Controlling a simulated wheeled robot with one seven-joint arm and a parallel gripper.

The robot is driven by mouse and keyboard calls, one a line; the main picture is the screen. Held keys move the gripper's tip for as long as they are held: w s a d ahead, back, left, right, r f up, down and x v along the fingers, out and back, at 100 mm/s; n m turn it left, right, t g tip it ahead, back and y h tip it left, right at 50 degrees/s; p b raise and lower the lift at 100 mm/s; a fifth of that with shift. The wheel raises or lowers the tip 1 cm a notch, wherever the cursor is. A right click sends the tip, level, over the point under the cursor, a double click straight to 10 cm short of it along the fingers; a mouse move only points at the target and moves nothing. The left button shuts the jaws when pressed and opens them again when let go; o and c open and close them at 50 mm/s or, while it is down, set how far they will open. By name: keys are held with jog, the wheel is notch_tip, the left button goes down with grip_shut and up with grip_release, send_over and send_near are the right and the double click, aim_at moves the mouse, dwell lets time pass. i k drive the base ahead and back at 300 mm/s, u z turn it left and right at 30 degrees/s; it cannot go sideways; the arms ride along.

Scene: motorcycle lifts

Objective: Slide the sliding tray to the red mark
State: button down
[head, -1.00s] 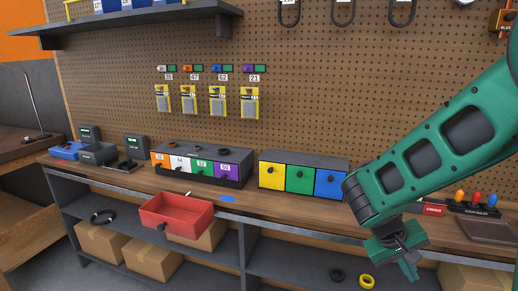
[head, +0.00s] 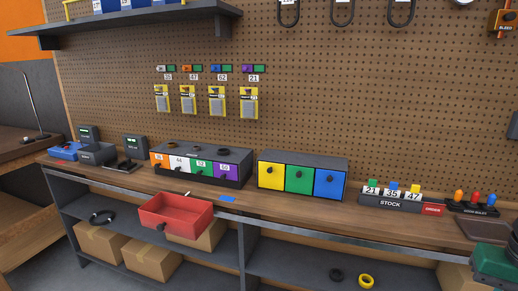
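A red open-topped tray (head: 176,212) with a dark knob on its front sits at the front edge of the workbench (head: 265,207), left of centre. It juts out over the shelf below and looks empty. A flat blue mark (head: 228,198) lies on the bench just right of the tray. I cannot make out a red mark on the bench near it. A green part of my arm or gripper (head: 493,262) shows at the bottom right corner, far from the tray. Its fingers are not visible, so I cannot tell whether it is open or shut.
A box with coloured drawers (head: 202,163) and a yellow, green and blue drawer unit (head: 303,176) stand behind. A stock rack (head: 390,202) and coloured levers (head: 475,200) are at the right. Bench front between tray and rack is mostly clear.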

aim_at(187, 218)
jog(key=z, duration=0.05)
jog(key=k, duration=0.55)
jog(key=u, duration=0.55)
jog(key=i, duration=1.15)
jog(key=u, duration=0.7)
